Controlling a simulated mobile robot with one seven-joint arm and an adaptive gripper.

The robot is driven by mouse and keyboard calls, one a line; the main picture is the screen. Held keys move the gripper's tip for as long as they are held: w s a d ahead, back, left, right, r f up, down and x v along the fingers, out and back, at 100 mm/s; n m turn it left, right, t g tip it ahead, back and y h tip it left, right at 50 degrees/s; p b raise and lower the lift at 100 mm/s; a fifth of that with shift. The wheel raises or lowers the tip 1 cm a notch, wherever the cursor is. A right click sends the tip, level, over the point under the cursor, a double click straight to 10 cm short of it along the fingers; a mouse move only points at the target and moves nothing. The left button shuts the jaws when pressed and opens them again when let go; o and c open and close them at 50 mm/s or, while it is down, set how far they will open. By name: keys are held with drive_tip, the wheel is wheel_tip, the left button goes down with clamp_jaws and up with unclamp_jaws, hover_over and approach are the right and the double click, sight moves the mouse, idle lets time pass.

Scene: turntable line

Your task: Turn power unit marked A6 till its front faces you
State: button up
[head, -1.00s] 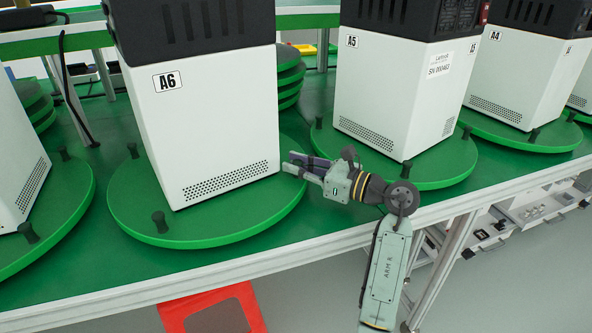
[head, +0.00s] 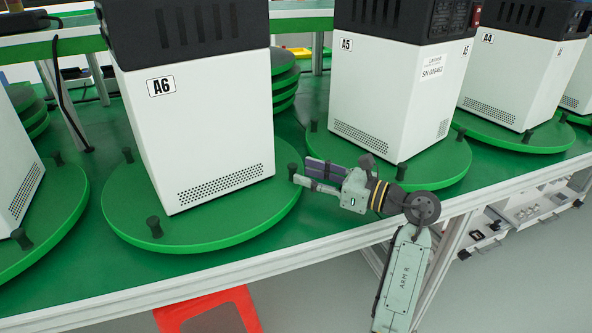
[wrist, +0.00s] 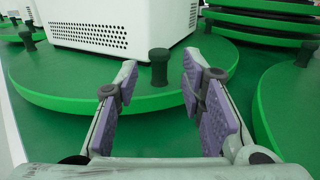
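The power unit marked A6 (head: 205,130) is a white box with a black top, standing on a green round turntable (head: 215,228) with black pegs. The head view shows a plain white side with the A6 label and a strip of vent holes low down. My gripper (head: 303,173) is at the turntable's right edge, fingers pointing left toward a black peg (head: 292,170). In the wrist view my gripper (wrist: 157,82) is open, with purple pads. The peg (wrist: 159,68) stands upright ahead, between the fingertips as seen; I cannot tell whether they touch it.
Unit A5 (head: 385,95) on its own turntable (head: 440,172) is close to the right of my gripper. Unit A4 (head: 510,75) stands further right. Another unit (head: 15,165) stands at the left. Stacked green discs (head: 285,80) lie behind. A red stool (head: 205,305) is below the table's front edge.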

sight(294, 165)
drive_tip(key=v, duration=0.7)
drive_tip(key=shift+s+d, duration=0.1)
drive_tip(key=shift+d, duration=0.1)
wheel_tip(294, 165, up, 5)
drive_tip(key=w+a+n+g+h+b, duration=0.1)
drive_tip(key=w+n+g+h+b, duration=0.1)
drive_tip(key=g+h, duration=0.15)
drive_tip(key=shift+g+y, duration=0.25)
drive_tip(key=p+x, duration=0.2)
drive_tip(key=x, duration=0.9)
drive_tip(key=shift+w+a+r, duration=0.1)
drive_tip(key=shift+w+a, duration=0.05)
clamp_jaws()
